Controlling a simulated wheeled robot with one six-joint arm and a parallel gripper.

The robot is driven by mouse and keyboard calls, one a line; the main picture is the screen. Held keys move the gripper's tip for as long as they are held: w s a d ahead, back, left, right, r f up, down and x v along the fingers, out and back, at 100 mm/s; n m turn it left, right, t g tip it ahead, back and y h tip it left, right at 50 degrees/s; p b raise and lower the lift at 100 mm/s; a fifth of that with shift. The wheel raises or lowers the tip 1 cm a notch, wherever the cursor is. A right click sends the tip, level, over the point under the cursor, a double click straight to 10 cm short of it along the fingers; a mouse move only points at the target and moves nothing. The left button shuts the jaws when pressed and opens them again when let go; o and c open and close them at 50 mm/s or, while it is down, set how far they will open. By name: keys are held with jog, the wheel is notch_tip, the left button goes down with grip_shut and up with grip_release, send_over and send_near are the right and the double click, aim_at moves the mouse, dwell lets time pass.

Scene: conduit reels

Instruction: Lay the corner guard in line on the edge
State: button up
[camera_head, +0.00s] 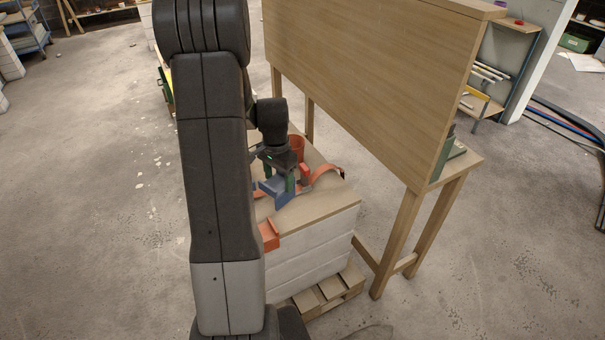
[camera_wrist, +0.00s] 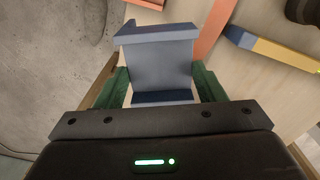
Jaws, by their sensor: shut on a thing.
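The blue-grey, angled corner guard (camera_wrist: 160,65) is between the green fingers of my gripper (camera_wrist: 162,92) in the wrist view. In the head view the blue guard (camera_head: 277,192) is below my gripper (camera_head: 280,182), over the wooden top (camera_head: 318,207) of a white stack. The wrist view shows the guard close to the board's edge, with grey floor beyond on the left. I cannot tell whether the guard touches the board. An orange corner piece (camera_head: 269,236) sits at the stack's near edge, partly hidden by my arm.
An orange strap (camera_head: 326,173) curves over the top, near an orange cup-like thing (camera_head: 297,146). A blue and yellow bar (camera_wrist: 268,47) lies right of the guard. A tall wooden panel (camera_head: 375,75) stands close behind the stack. A pallet (camera_head: 326,296) sticks out below.

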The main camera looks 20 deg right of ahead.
aim_at(303, 218)
jog(key=s+d+m, duration=0.4)
jog(key=d, duration=0.2)
jog(key=shift+a+f+b, duration=0.1)
jog(key=shift+f+b, duration=4.3)
jog(key=shift+f, duration=2)
jog(key=shift+f, duration=0.35)
jog(key=o, duration=1.1)
jog(key=shift+c, duration=0.2)
jog(key=shift+r, duration=0.1)
